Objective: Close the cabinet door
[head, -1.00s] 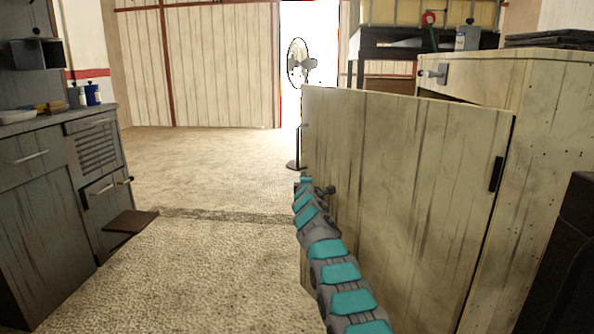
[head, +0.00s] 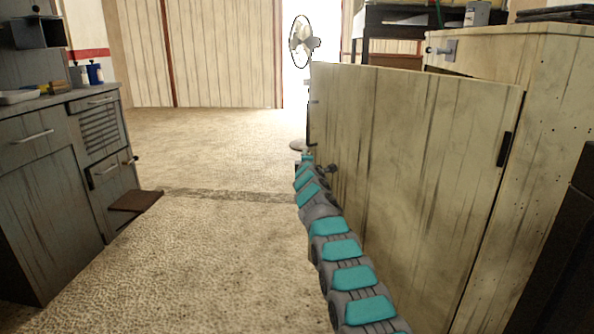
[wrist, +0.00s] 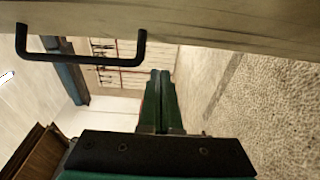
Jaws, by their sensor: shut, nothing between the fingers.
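The cabinet door (head: 420,150) is a pale, streaked wooden panel. It stands open, swung out from the wooden cabinet (head: 558,110) on the right, with a dark hinge (head: 506,149) near its right edge. My arm reaches forward along the door's face, and my gripper (head: 307,157) is small near the door's far left edge. In the wrist view the shut, empty gripper (wrist: 160,75) points ahead beside the door (wrist: 230,22), which runs across the top. A black bar handle (wrist: 85,86) sticks out from the door to the left of the fingers. Whether anything touches the door is unclear.
A grey workbench with drawers (head: 60,150) lines the left side. A fan (head: 302,42) stands behind the door's far edge. A dark table (head: 400,22) is at the back right. The carpeted floor (head: 200,245) between bench and door is mostly clear.

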